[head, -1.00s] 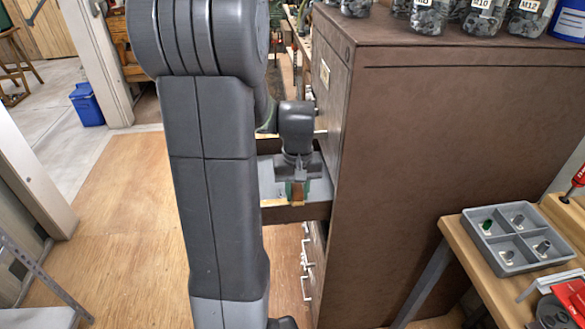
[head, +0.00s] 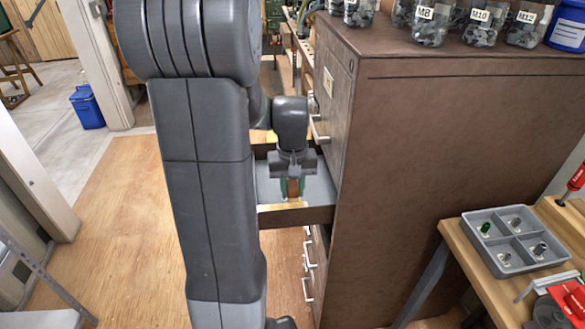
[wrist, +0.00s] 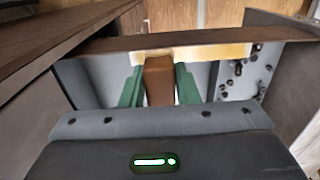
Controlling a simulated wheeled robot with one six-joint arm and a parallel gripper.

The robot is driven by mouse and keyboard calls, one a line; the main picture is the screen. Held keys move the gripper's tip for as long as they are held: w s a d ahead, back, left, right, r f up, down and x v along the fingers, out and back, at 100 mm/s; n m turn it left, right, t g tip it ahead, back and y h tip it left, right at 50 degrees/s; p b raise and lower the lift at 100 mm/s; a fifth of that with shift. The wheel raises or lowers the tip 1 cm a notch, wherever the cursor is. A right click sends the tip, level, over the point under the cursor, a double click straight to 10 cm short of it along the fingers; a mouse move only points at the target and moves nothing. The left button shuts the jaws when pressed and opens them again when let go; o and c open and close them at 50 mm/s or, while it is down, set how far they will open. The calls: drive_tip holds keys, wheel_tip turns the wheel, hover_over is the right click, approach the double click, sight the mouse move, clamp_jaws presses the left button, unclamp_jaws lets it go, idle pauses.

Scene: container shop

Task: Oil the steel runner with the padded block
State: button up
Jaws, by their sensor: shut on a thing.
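My gripper (head: 292,198) is inside an open drawer (head: 322,214) of the brown cabinet. Its green fingers are shut on a brown block (head: 293,186). In the wrist view the block (wrist: 159,80) stands upright between the fingers (wrist: 160,88), with its far end at a pale yellow and whitish strip (wrist: 215,53) along the drawer wall. I cannot tell whether the block touches the strip, or whether the strip is the steel runner. The block's pad is not clearly visible.
The brown cabinet (head: 450,130) stands close on the right, with jars (head: 430,22) on top. Small dark bits (wrist: 238,82) lie right of the gripper in the wrist view. A grey divided tray (head: 515,240) is on the bench at right.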

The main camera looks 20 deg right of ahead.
drive_tip(key=shift+r+p, duration=1.65)
drive_tip(key=shift+r, duration=0.75)
